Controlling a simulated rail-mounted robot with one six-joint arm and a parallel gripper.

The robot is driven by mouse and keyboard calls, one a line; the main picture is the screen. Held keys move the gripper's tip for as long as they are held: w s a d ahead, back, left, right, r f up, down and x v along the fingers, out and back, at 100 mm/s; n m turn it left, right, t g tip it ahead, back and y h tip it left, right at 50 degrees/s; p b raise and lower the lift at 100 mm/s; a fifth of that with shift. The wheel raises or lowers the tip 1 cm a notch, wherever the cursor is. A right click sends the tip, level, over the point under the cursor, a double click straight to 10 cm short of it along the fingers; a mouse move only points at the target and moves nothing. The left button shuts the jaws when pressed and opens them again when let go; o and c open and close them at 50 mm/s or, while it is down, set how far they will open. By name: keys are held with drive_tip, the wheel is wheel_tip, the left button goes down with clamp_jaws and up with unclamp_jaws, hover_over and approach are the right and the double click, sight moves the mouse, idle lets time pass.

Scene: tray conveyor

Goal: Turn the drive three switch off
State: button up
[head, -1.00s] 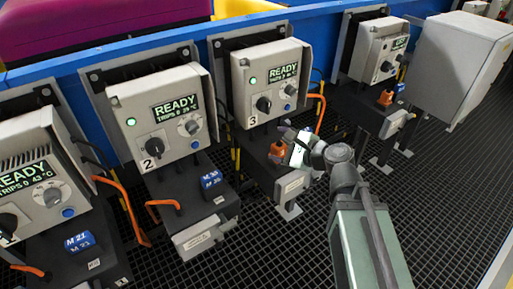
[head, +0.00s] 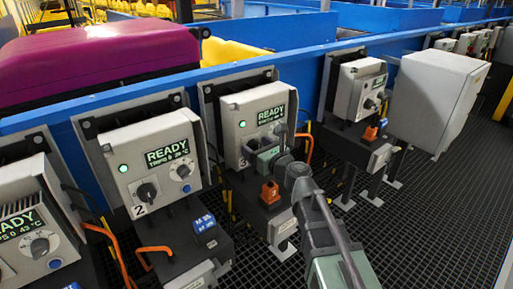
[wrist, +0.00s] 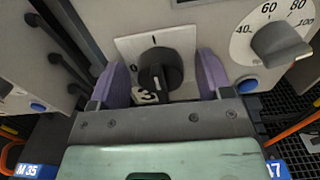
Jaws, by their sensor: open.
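The drive three box (head: 232,147) is pale grey, with a lit green lamp (head: 243,124) and a display (head: 271,117) reading READY. In the wrist view its black rotary switch (wrist: 158,70) sits on a white plate, upright with its pointer towards the I mark at the top; the 0 mark is on the left. My gripper (wrist: 163,76) is open, with one purple finger on each side of the switch and a gap to it. In the head view my gripper (head: 268,158) is in front of the box's lower face and hides the switch.
A grey dial (wrist: 282,40) and a blue button (wrist: 247,86) are right of the switch. An orange part (head: 269,193) stands on the unit below. The drive two box (head: 130,190) is to the left; another drive box (head: 346,100) and a grey cabinet (head: 437,95) are right.

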drive_tip(key=shift+w+a, duration=0.1)
drive_tip(key=c, duration=0.9)
drive_tip(key=shift+n, duration=0.3)
drive_tip(key=n, duration=0.8)
drive_tip(key=shift+a+n, duration=0.1)
drive_tip(key=shift+n, duration=0.3)
drive_tip(key=n, duration=0.4)
drive_tip(key=shift+f, duration=0.15)
drive_tip(key=shift+s+n, duration=0.2)
drive_tip(key=shift+n, duration=2)
drive_tip(key=shift+f, duration=0.1)
